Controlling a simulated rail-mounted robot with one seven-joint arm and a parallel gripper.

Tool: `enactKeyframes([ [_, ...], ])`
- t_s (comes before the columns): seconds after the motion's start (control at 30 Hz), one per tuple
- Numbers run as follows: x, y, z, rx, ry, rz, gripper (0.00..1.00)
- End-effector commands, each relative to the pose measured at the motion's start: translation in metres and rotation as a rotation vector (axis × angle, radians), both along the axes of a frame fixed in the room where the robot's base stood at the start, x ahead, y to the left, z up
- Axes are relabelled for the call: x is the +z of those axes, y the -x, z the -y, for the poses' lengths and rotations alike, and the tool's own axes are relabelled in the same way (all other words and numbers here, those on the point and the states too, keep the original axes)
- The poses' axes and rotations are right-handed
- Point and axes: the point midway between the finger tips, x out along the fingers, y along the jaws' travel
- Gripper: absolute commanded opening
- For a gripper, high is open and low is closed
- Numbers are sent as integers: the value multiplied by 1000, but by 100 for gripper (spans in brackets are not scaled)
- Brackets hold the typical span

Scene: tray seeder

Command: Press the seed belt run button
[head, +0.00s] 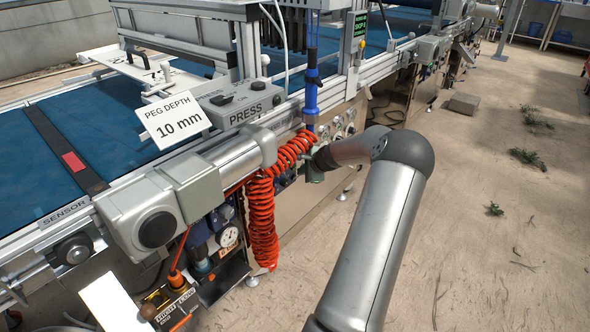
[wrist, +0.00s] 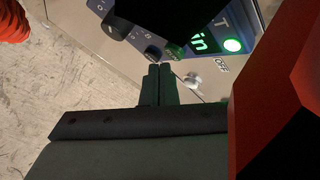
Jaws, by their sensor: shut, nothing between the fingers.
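A control panel is on the front side of the machine, seen in the head view (head: 341,127) and close up in the wrist view.
A coiled red hose (head: 262,225) hangs left of my gripper. A grey PRESS box (head: 232,101) and a PEG DEPTH sign (head: 174,118) stand above on the frame beside the blue belt (head: 105,125). The sandy floor to the right is mostly clear.

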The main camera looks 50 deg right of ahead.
Motion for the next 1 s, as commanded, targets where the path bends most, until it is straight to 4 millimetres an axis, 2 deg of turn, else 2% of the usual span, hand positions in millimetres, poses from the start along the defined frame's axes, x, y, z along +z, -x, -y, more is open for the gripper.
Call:
enactKeyframes([
  [0.6,-1,54,3,-2,-1,0,0],
  [1.0,0,60,2,0,0,0,0],
])
